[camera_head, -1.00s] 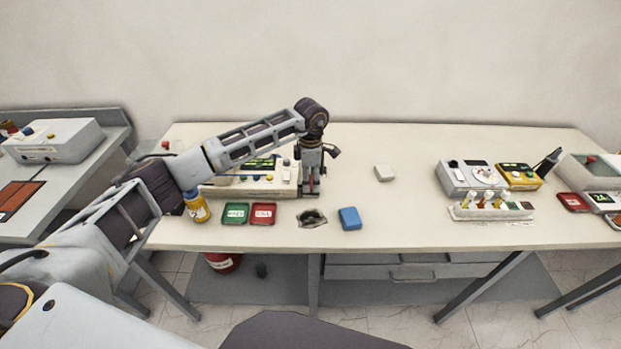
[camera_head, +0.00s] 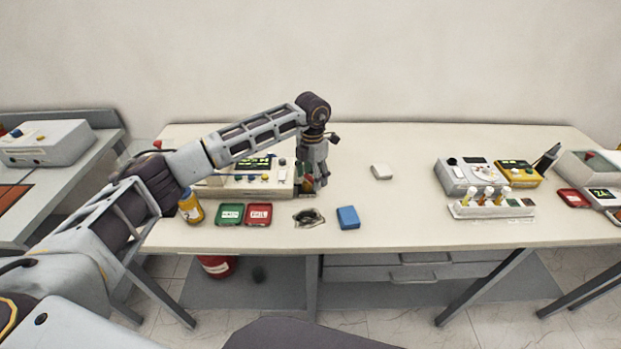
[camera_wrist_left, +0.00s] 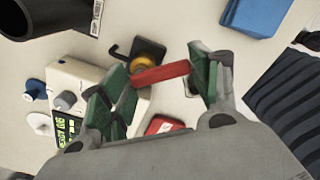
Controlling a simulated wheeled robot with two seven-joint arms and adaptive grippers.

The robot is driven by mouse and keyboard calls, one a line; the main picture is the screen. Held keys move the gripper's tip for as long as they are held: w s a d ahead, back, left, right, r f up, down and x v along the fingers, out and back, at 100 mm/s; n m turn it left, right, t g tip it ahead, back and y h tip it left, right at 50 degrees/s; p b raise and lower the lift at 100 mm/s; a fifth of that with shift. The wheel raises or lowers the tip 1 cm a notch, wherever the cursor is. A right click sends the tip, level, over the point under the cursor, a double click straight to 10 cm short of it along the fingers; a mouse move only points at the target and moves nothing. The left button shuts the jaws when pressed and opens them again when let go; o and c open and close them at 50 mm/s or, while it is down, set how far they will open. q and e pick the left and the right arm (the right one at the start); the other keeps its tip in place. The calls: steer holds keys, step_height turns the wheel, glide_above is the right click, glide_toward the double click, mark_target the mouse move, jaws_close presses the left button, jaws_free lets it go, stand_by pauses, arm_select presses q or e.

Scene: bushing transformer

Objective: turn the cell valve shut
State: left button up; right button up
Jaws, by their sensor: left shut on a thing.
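The cell valve shows in the left wrist view as a red lever (camera_wrist_left: 162,75) on a dark and yellow hub (camera_wrist_left: 146,54), beside the end of a cream instrument box (camera_wrist_left: 68,72). The box also shows in the head view (camera_head: 238,188), with a green-lit display and several knobs. My left gripper (camera_head: 314,187) points down at the box's right end and largely hides the valve there. In the left wrist view its green-padded fingers (camera_wrist_left: 162,82) stand on either side of the red lever and are shut on it. My right gripper is not in view.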

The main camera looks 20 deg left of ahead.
arm_select(q)
steer(key=shift+w+d+n, duration=0.1)
steer(key=shift+w+n, duration=0.15)
steer(key=shift+n, duration=0.95)
steer(key=n, duration=0.1)
steer(key=n+b, duration=0.1)
steer(key=n, duration=0.1)
steer(key=shift+w, duration=0.35)
steer(key=shift+w+n+b, duration=0.15)
steer(key=shift+w+n, duration=0.1)
steer(key=shift+n, duration=0.9)
steer(key=shift+w+n+b, duration=0.15)
steer(key=shift+w+n, duration=0.05)
steer(key=shift+n, duration=0.95)
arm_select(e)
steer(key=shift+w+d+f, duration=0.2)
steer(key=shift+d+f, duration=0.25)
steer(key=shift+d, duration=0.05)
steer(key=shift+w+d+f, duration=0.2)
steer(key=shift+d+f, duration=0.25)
arm_select(q)
steer(key=o, duration=1)
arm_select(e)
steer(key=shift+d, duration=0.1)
arm_select(q)
steer(key=shift+r, duration=0.15)
step_height(320, 180, up, 12)
steer(key=shift+f, duration=0.2)
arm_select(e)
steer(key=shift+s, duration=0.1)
